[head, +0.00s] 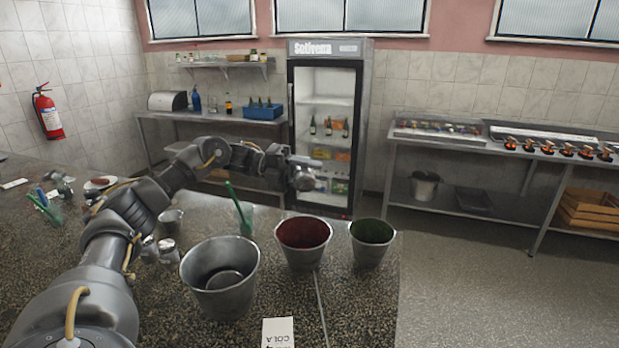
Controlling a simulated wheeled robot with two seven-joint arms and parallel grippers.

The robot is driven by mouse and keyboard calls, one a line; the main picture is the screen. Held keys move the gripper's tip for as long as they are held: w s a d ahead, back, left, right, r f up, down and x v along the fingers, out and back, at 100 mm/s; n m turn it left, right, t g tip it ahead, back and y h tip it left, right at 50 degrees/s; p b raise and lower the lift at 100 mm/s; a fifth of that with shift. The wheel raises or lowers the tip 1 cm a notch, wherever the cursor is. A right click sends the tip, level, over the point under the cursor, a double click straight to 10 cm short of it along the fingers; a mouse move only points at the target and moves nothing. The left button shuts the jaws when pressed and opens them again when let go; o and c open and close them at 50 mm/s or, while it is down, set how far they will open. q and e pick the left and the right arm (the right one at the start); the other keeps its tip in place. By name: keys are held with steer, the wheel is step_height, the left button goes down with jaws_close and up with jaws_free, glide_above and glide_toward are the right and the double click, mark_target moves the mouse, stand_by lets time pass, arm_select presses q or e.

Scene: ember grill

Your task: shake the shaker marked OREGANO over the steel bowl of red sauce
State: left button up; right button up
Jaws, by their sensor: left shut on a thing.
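My left gripper (289,168) reaches in from the left above the counter, shut on a small grey metal shaker (303,183). Its marking cannot be read here. The shaker is tilted and sits above the steel bowl of red sauce (304,260) in the picture, apart from it. The bowl stands upright on the speckled counter (350,310), its dark red inside showing. Two small metal shakers (168,250) stand on the counter beside my arm; their labels are not readable. My right gripper is not in view.
A steel bowl with green contents (371,257) stands right of the red one. A larger steel bucket (225,300) stands to the left, and a green-handled utensil (240,210) behind it. A white COLA card (278,333) and a thin rod lie in front.

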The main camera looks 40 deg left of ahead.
arm_select(q)
steer(key=shift+m, duration=0.3)
steer(key=shift+r+m+y+p, duration=0.45)
steer(key=shift+m+y+p, duration=0.15)
steer(key=shift+m+p, duration=0.25)
steer(key=shift+s+m+t+y+p, duration=0.1)
steer(key=shift+m+t+y+p, duration=0.4)
steer(key=shift+m, duration=0.75)
steer(key=shift+m+y, duration=0.5)
steer(key=shift+f, duration=0.1)
